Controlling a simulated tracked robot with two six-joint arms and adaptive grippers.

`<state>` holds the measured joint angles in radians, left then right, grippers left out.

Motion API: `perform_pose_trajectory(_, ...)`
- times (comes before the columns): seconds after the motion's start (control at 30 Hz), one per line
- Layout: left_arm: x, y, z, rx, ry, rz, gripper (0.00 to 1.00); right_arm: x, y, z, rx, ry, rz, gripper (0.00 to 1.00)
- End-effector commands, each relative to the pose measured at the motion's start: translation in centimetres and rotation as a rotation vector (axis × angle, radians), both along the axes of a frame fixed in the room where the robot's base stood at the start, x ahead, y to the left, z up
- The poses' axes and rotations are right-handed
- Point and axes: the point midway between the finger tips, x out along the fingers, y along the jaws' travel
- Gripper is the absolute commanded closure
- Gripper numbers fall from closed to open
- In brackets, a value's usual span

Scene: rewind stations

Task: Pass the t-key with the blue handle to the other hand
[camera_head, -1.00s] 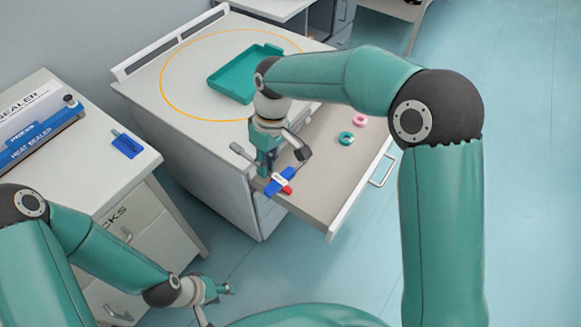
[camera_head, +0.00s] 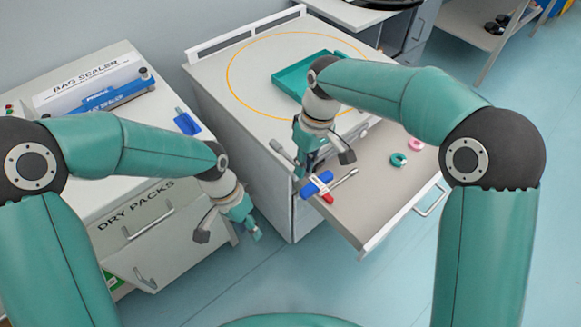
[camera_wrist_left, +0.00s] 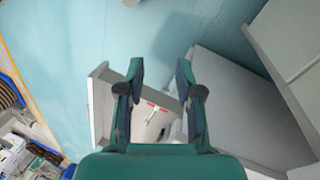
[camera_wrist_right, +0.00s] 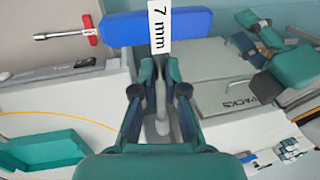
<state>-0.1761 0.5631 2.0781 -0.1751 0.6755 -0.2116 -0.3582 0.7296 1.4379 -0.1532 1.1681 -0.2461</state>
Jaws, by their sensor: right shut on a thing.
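The t-key with the blue handle (camera_head: 312,188) is in my right gripper (camera_head: 303,170), above the near left corner of the open drawer. In the right wrist view its blue handle (camera_wrist_right: 192,25) with a white "7 mm" label lies beyond the fingertips, and its grey shaft runs between the fingers of my right gripper (camera_wrist_right: 160,75). My left gripper (camera_head: 250,224) is empty, to the left of and below the t-key in the head view. Its fingers (camera_wrist_left: 160,75) are spread in the left wrist view. The blue handle is not clearly visible there.
A red-handled t-key (camera_head: 345,181) lies in the open drawer (camera_head: 385,198), with a teal ring (camera_head: 398,160) and a pink ring (camera_head: 416,144). A teal tray (camera_head: 290,75) stands on the cabinet top. A bag sealer (camera_head: 95,90) and a blue-handled item (camera_head: 187,122) are on the left cabinet.

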Motion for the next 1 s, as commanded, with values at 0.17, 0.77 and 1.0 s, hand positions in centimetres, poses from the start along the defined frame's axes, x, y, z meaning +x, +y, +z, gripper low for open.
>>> perform_pose_trajectory(0.17,3.1,-3.6,9.8,-0.003,-0.211,-0.141,0.65,0.0,0.0,0.0,0.001,-0.001,0.000,1.00)
perform_pose_trajectory(0.77,2.3,-10.8,18.7,-0.085,-0.466,-0.299,0.65,0.0,0.1,0.0,0.001,-0.001,0.001,1.00)
perform_pose_trajectory(1.0,3.2,-12.0,14.9,-0.084,-0.463,-0.301,0.65,0.0,0.1,0.0,0.001,-0.001,0.001,1.00)
